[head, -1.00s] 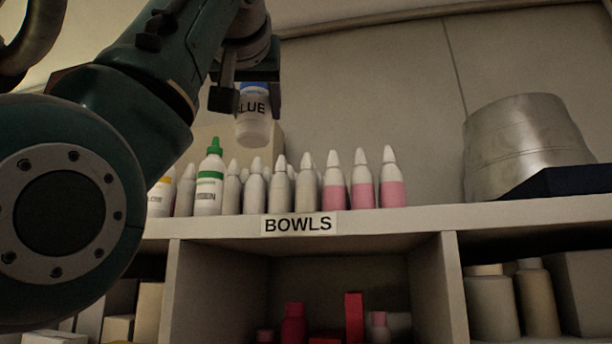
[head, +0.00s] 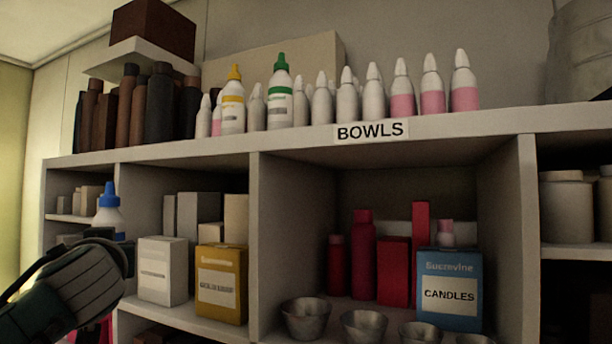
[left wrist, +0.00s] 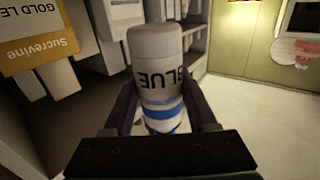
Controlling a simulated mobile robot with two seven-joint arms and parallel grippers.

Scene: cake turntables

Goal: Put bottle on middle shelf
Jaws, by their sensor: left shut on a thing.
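The bottle is white with a blue cap. It shows in the head view (head: 109,212) at the lower left, upright, in front of the left shelf section. In the left wrist view the bottle (left wrist: 157,65) carries the word BLUE and a blue band. My left gripper (left wrist: 165,112) is shut on it, one finger on each side. In the head view my left wrist hides the lower bottle. The middle-level shelf (head: 190,322) holds a white box (head: 163,270) and a yellow box (head: 221,284). My right gripper is not in view.
The top shelf (head: 300,139) holds white bottles, a yellow-capped bottle (head: 233,104) and a green-capped bottle (head: 280,95). The compartment under the BOWLS label (head: 370,131) holds red items, metal bowls (head: 306,318) and a blue CANDLES box (head: 449,289). A vertical divider (head: 258,240) separates the compartments.

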